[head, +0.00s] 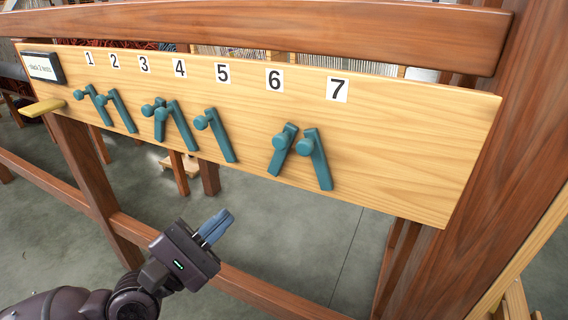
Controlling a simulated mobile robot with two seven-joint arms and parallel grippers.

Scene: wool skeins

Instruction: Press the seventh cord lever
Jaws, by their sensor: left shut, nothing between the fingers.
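The seventh cord lever (318,160) is a teal lever with a round knob, below the number 7 label (337,89) on a pale wooden board (420,140). It slants down to the right. The sixth lever (281,152) is just left of it and slants the other way, down to the left. More teal levers stand in a row to the left under labels 1 to 5. My left gripper (218,226) is shut and empty, below and left of the sixth and seventh levers, apart from the board. My right gripper is not in view.
A small display (42,67) with text is at the board's left end, above a pale wooden peg (42,107). A brown beam (270,28) runs above the board and a thick post (480,190) stands at right. A lower rail (265,293) crosses beneath. Grey floor lies behind.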

